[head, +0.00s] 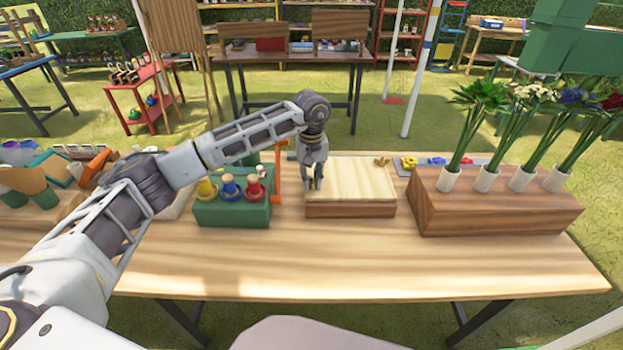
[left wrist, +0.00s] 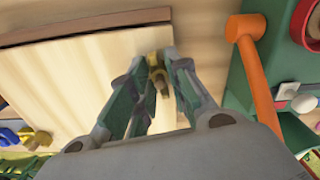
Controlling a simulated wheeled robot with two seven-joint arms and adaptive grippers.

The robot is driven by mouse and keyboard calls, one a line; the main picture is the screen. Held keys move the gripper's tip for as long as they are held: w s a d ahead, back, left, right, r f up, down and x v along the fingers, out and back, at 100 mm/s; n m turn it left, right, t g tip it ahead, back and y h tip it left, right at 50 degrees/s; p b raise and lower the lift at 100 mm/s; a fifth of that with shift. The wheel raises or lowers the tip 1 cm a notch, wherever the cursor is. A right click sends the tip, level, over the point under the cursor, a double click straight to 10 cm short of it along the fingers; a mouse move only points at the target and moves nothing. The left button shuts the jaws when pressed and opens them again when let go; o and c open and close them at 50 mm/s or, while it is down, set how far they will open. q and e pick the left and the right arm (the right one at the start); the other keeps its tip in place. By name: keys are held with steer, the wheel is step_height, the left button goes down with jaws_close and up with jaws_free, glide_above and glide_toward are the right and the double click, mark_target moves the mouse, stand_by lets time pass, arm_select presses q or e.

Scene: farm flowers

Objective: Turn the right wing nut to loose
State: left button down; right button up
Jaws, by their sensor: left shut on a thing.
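A flat box with a pale wooden top (head: 350,181) stands on the table near the middle. A small gold wing nut (head: 381,161) sits at its back right corner, apart from my gripper. My left gripper (head: 313,184) points down over the left part of the top. In the left wrist view its fingers (left wrist: 154,92) are shut around another yellow-gold wing nut (left wrist: 155,66), the left one as seen from the head. The fingers hide this nut in the head view and partly cover it in the wrist view. My right gripper is not in view.
Left of the box stand a green block (head: 232,211) with yellow, blue and red pieces and an orange tool (left wrist: 250,70). Right is a wooden planter (head: 490,205) with several flower bunches. The front of the table (head: 350,268) is clear.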

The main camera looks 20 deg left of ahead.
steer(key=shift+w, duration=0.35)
